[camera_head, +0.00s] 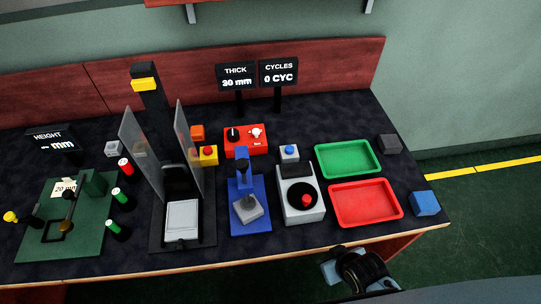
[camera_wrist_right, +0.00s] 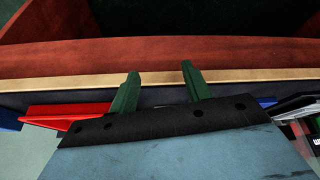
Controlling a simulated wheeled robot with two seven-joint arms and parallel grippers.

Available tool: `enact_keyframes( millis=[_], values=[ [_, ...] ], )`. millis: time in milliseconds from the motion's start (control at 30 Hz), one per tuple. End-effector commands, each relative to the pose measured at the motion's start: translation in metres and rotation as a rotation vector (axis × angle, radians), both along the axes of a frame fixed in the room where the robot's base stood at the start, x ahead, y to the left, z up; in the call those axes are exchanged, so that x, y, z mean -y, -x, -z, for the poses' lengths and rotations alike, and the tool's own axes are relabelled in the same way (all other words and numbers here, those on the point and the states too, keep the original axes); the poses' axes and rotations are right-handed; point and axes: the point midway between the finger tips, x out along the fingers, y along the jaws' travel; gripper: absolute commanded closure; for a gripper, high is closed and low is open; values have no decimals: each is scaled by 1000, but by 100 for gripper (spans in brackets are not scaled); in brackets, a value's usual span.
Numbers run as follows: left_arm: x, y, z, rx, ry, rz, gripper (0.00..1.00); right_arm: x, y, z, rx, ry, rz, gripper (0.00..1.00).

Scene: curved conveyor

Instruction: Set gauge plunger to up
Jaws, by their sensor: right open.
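A blue gauge stand (camera_head: 241,183) stands in the middle of the bench, with a blue upright at its back and a tilted grey block (camera_head: 248,208) low on its front. I cannot tell clearly which part is the plunger or its height. The THICK display (camera_head: 236,77) behind reads about 30 mm. My right gripper (camera_wrist_right: 159,82) is open and empty in the right wrist view, its green fingers apart near the bench edge. In the head view my right wrist is at the bench's front right, away from the gauge stand. My left gripper is not in view.
A press with clear side guards (camera_head: 190,150) stands left of the gauge stand. A grey unit with a black dial (camera_head: 299,212) stands right of it. Green (camera_head: 347,143) and red (camera_head: 335,222) trays and a blue cube (camera_head: 425,203) lie farther right. A green fixture plate (camera_head: 85,248) is far left.

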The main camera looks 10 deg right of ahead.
Motion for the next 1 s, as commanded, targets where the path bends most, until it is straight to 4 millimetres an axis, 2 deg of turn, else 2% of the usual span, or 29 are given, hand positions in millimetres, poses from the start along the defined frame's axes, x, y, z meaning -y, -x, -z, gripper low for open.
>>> enact_keyframes(
  millis=[33, 133, 200, 300, 500, 633, 800, 1000],
  values=[
    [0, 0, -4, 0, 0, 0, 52, -3, -6, -19, 23, -5, -5, 52],
    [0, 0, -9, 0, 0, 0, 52, -11, -26, -58, 108, -23, -29, 52],
    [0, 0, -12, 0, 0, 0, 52, -24, -50, -84, 228, -58, -74, 52],
    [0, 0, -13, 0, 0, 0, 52, -38, -72, -102, 355, -105, -123, 52],
    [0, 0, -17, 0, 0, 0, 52, -68, -101, -142, 600, -226, -239, 52],
    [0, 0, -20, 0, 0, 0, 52, -88, -110, -175, 766, -344, -339, 52],
    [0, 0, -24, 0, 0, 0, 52, -105, -105, -209, 920, -498, -455, 52],
    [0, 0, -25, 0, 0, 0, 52, -112, -99, -225, 986, -583, -511, 52]
  ],
)
